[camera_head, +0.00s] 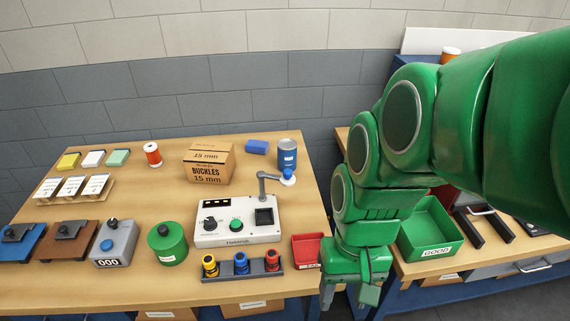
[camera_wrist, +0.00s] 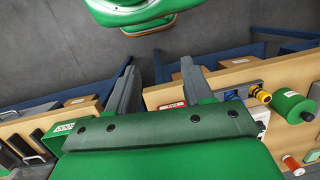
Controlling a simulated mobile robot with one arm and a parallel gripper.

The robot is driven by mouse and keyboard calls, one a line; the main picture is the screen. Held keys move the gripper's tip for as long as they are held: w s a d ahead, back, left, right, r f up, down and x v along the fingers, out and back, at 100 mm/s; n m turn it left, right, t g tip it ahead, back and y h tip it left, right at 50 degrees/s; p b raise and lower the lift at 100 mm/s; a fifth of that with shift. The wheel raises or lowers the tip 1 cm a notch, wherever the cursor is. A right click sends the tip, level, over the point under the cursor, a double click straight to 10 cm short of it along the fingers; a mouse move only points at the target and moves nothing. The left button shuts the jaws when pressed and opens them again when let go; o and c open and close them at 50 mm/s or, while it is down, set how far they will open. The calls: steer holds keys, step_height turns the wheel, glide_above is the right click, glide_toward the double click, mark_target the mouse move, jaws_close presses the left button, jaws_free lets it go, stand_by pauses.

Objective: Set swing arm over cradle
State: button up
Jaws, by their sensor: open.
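A white stacker unit (camera_head: 237,237) stands on the wooden table, with a black knob, a green button and a dark square recess (camera_head: 264,217) that may be the cradle. A grey swing arm (camera_head: 268,177) rises on a post at its back right corner. The arm points right, out past the unit, and ends in a pale blue and white head (camera_head: 288,178); it is not over the dark recess. My gripper (camera_head: 349,296) is open and empty, pointing down at the table's front right corner, away from the swing arm. Its two fingers (camera_wrist: 158,68) show apart in the wrist view.
A rack with yellow, blue and red plungers (camera_head: 241,263) stands before the unit. A red tray (camera_head: 308,249) lies close left of my gripper. A green bin (camera_head: 430,229) is on the right table.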

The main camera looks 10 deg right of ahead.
mark_target(284, 174)
steer(key=w+a+r+m+y, duration=0.1)
steer(key=w+a+r, duration=0.15)
steer(key=a, duration=0.45)
steer(key=w+a+r+m, duration=0.2)
steer(key=w+a, duration=0.2)
steer(key=a, duration=0.3)
steer(key=w+d+f+n+t+h, duration=0.2)
steer(key=w+d+f+n+h, duration=0.7)
steer(key=w+d+n+h, duration=0.3)
steer(key=w+a+n+t+h, duration=0.4)
steer(key=w+a+n+t, duration=0.4)
steer(key=w+n+t, duration=0.75)
steer(key=shift+w+d+r+n+g, duration=0.1)
steer(key=shift+w+d+n+g, duration=0.4)
steer(key=shift+d, duration=0.4)
steer(key=shift+w+d+f+n+g, duration=0.15)
steer(key=shift+d+n+g, duration=0.1)
steer(key=shift+d+g, duration=0.55)
steer(key=shift+w+d+r+n+g, duration=0.15)
steer(key=shift+w+d+n+g, duration=0.25)
steer(key=shift+d, duration=0.65)
